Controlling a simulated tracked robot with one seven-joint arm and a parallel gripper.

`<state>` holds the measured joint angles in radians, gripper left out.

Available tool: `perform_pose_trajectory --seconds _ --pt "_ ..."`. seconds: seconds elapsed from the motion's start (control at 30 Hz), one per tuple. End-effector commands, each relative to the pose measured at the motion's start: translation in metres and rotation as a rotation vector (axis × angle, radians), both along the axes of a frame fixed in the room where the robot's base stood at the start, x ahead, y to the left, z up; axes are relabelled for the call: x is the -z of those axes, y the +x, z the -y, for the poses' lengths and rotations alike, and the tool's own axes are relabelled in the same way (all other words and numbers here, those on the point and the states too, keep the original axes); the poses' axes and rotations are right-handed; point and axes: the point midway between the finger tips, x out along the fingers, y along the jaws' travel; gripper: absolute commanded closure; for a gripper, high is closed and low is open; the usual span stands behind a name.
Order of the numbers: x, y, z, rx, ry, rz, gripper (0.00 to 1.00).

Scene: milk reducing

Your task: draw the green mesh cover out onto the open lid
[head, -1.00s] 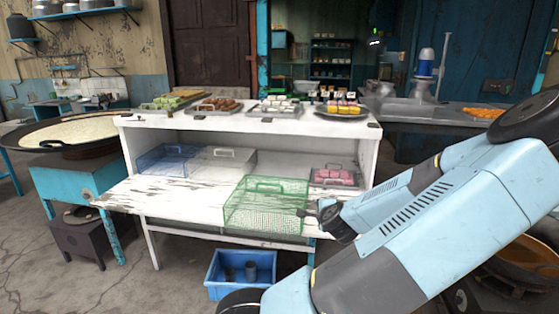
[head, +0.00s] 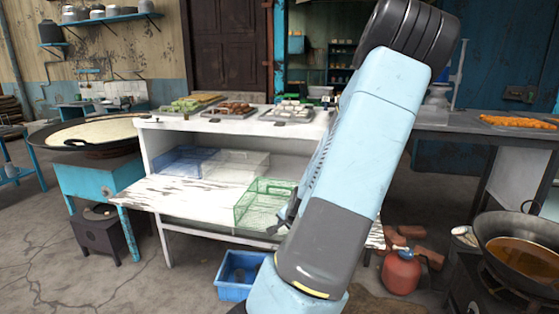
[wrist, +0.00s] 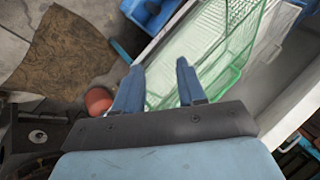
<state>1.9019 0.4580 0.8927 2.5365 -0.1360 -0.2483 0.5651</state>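The green mesh cover (head: 258,205) rests on the open white lid (head: 175,203), toward its right part. My arm hides the cover's right side in the head view. My gripper (head: 284,218) is at the cover's front right, partly hidden by my forearm. In the wrist view, my gripper (wrist: 158,68) has its two blue fingers spread with nothing between them. The green mesh cover (wrist: 210,48) lies just beyond the fingertips, upper right. The right fingertip overlaps the cover's near edge in the picture; I cannot tell whether they touch.
A blue mesh cover (head: 183,162) and a clear one (head: 236,165) stand left inside the cabinet. A blue crate (head: 238,275) sits on the floor below the lid. A red gas cylinder (head: 401,270) and an oil pan (head: 520,245) are at right. The lid's left half is bare.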

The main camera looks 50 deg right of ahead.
Motion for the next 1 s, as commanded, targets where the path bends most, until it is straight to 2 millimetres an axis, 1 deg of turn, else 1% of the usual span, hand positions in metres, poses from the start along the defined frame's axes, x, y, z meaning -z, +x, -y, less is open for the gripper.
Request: perform_pose_trajectory --seconds 0.03,0.1,0.27,0.47,0.77,1.0 --pt "-0.003 0.008 -0.009 -0.047 -0.016 -0.037 0.6" --pt "-0.007 0.016 -0.02 -0.102 -0.032 -0.084 0.6" --pt "-0.018 0.032 -0.045 -0.223 -0.074 -0.185 0.6" --pt "-0.04 0.049 -0.078 -0.362 -0.136 -0.289 0.6" --pt "-0.083 0.069 -0.131 -0.552 -0.24 -0.405 0.6" --pt "-0.123 0.076 -0.179 -0.691 -0.324 -0.461 0.6"
